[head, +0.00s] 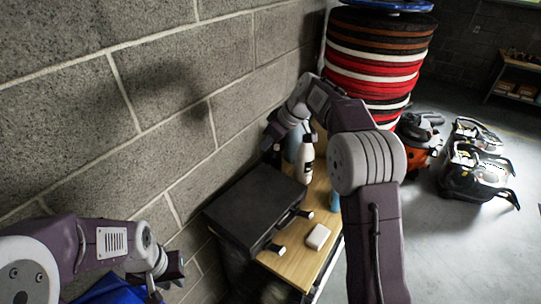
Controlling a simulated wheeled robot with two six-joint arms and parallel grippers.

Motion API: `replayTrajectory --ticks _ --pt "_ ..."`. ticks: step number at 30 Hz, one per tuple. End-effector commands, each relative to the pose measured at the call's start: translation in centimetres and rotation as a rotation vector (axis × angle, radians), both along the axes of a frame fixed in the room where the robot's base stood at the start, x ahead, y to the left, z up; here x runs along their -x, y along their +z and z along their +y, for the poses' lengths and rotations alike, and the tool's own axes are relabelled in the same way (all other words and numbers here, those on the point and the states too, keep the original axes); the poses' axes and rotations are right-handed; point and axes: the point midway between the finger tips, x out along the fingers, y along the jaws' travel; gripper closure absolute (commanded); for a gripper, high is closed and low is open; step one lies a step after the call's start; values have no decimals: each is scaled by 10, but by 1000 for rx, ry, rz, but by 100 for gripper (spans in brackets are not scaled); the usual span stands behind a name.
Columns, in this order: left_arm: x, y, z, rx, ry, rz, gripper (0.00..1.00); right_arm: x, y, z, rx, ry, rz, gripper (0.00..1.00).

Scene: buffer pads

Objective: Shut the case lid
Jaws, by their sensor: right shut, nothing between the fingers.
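The dark grey case (256,201) sits on the wooden table (300,264) against the block wall. Its lid (262,192) looks flat over the body; I cannot tell whether it is fully shut. Two light latches show along its front right side, with a handle between them. My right gripper (268,146) is above and beyond the far side of the case, near the wall, shut and empty. My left gripper (172,272) is at the lower left, apart from the case; its finger gap is unclear.
A white bottle (305,163) and a grey-blue bottle (293,146) stand behind the case. A white block (318,236) lies at its right. A blue item (335,201) is partly hidden by my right arm. Stacked pads (372,65) rise beyond; floor machines (475,170) stand right.

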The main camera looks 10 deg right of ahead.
Motion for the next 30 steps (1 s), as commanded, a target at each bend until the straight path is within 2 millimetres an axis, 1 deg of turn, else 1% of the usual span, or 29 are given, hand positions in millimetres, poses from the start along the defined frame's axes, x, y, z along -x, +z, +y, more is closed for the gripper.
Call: replayTrajectory --ticks 1,4,6,10,15,25,28,30 --pt "0 7 0 0 0 0 79 -3 -7 5 0 1 6 100" --pt "0 14 0 0 0 0 79 -11 -25 12 1 1 6 100" --pt "0 15 0 0 0 0 79 -4 -33 4 1 -3 5 100" --pt "0 20 0 0 0 0 79 4 -46 -4 0 -2 4 100" --pt "0 21 0 0 0 0 79 9 -54 -9 2 -1 1 100" --pt "0 19 0 0 0 0 79 9 -55 -9 1 -1 -1 100" --pt "0 13 0 0 0 0 79 10 -58 -10 -3 -2 -5 100" --pt "0 3 0 0 0 0 79 11 -63 -11 -10 -1 -11 100"
